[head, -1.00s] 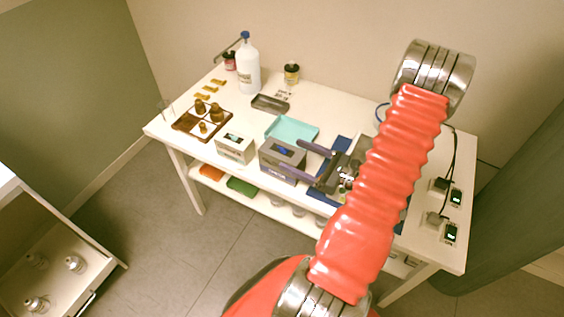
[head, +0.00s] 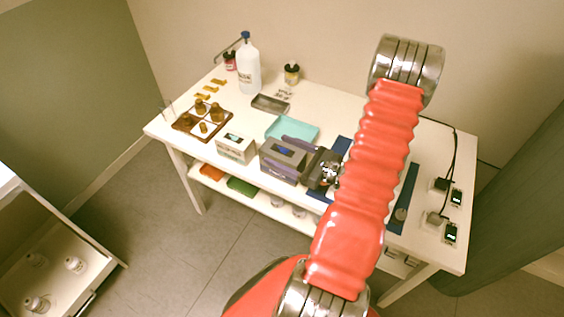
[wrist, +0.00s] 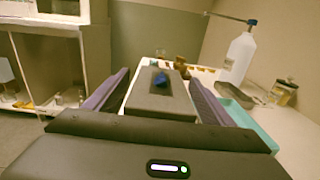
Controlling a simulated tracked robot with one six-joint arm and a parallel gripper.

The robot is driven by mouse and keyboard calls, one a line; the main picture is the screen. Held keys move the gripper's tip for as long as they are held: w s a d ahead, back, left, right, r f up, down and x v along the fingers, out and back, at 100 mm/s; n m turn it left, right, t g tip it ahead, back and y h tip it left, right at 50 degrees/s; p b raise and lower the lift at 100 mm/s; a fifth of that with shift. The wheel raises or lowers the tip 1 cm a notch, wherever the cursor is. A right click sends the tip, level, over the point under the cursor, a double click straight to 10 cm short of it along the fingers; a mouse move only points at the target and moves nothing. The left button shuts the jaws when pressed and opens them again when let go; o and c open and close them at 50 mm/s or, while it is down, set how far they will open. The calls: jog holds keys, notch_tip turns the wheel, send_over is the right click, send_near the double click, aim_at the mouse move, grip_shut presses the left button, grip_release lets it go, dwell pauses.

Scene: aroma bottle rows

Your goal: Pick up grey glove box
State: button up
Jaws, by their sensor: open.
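The grey glove box (head: 280,161) stands on the white table near its front edge, with a dark top and blue glove material in its opening. In the wrist view the grey box (wrist: 160,105) lies between my two purple fingers. My gripper (head: 286,158) is open, with one finger on each side of the box. I cannot tell whether either finger touches it. The lower part of the box's near end is hidden by my gripper body in the wrist view.
A white box (head: 236,148) stands just left of the grey box, and a teal tray (head: 308,133) lies behind it. A wooden rack (head: 188,121) with brown bottles is further left. A tall white bottle (head: 248,68) stands at the back. Cables and small devices (head: 450,231) lie at the right.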

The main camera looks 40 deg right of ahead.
jog(key=shift+c, duration=0.4)
jog(key=c, duration=1.2)
